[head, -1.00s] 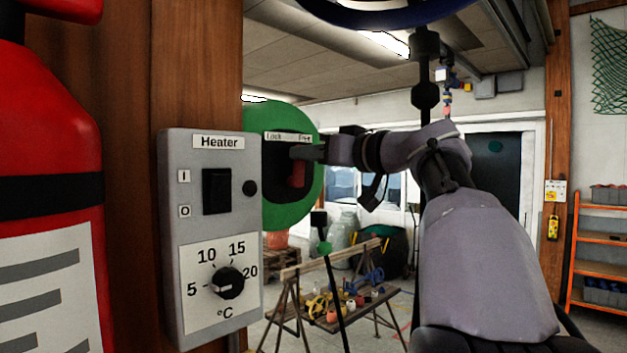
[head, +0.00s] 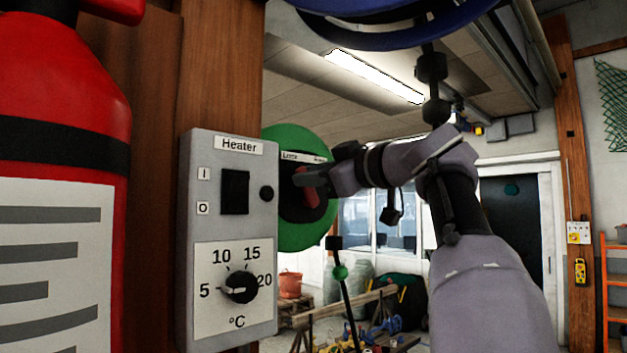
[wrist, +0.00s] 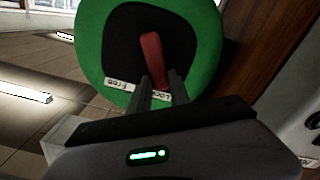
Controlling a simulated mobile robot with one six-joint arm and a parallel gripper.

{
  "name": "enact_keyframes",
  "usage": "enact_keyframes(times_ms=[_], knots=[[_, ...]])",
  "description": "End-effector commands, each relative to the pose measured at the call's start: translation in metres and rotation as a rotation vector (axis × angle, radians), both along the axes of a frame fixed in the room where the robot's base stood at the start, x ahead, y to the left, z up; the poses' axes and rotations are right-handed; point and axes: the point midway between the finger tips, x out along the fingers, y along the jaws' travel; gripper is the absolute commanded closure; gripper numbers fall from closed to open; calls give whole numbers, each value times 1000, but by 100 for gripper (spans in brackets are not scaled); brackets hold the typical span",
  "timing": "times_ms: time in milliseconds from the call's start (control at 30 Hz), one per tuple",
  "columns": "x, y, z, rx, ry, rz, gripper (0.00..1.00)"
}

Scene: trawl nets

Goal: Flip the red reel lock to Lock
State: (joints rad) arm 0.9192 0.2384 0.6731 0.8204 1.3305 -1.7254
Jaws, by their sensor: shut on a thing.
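The red reel lock (head: 311,190) is a lever on the dark centre of a green reel (head: 285,235). In the wrist view the red lever (wrist: 152,52) runs down between my two fingers, and its gripped end points at the Lock label (wrist: 152,96). The Free label (wrist: 125,85) lies to the left of it there. In the head view the lever leans with its upper end toward Lock. My gripper (wrist: 163,86) is shut on the lever's end. In the head view my gripper (head: 306,178) hides that end and part of the reel face.
A grey heater box (head: 230,320) stands close to the left of the reel, on a wooden post. A red fire extinguisher (head: 60,145) is at far left. A blue reel (head: 390,35) hangs above my arm. A trestle bench stands behind, below.

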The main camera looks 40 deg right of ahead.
Motion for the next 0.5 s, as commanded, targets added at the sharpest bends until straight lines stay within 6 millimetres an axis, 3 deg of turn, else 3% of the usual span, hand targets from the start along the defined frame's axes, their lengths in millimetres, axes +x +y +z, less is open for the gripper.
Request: enact_keyframes(times_ms=[467,500], knots=[[0,1,0,-16,-2,-1,100],[0,1,0,-16,-2,-1,73]])
